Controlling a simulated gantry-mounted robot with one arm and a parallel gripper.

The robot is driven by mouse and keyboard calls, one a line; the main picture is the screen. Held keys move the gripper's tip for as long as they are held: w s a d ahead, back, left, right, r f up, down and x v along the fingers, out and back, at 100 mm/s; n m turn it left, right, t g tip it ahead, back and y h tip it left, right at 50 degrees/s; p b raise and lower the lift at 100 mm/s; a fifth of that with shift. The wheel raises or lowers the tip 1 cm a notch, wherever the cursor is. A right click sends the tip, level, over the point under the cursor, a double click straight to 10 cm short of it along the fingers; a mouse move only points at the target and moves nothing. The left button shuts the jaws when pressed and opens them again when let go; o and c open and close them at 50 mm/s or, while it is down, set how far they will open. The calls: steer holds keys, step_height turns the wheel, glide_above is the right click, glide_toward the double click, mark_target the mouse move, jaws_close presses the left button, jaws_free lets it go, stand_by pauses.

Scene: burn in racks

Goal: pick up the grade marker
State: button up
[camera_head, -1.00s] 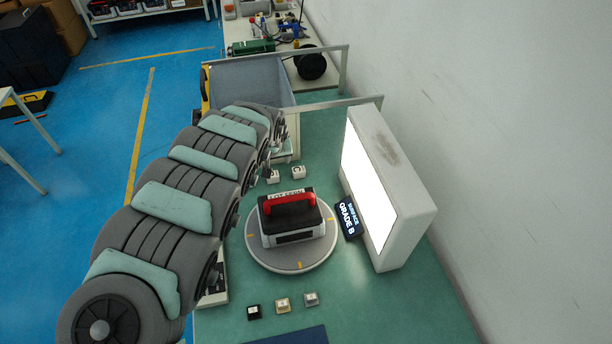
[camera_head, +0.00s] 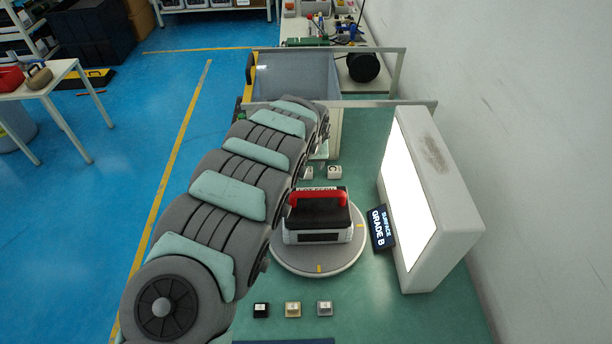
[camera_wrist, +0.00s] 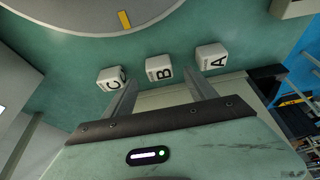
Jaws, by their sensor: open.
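Three white lettered cubes show in the wrist view: C (camera_wrist: 111,78), B (camera_wrist: 160,68) and A (camera_wrist: 211,57). In the head view, two white cubes (camera_head: 335,172) (camera_head: 308,173) stand behind the turntable; my arm hides the rest of that row. A dark sign (camera_head: 381,228) beside the lit panel reads "SURFACE GRADE B". My gripper (camera_wrist: 163,86) is open and empty, its fingers pointing toward the row with cube B roughly between their tips. The gap to the cube cannot be judged. My arm hides the gripper in the head view.
A round turntable (camera_head: 320,268) carries a box with a red handle (camera_head: 318,197). The white light panel (camera_head: 436,205) stands right of it.

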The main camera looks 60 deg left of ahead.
steer(key=b+x, duration=0.1)
steer(key=x, duration=0.3)
steer(key=shift+w, duration=0.1)
steer(key=shift+f, duration=0.25)
steer(key=shift+a, duration=0.1)
jaws_close()
stand_by(0.5)
steer(key=shift+r, duration=0.1)
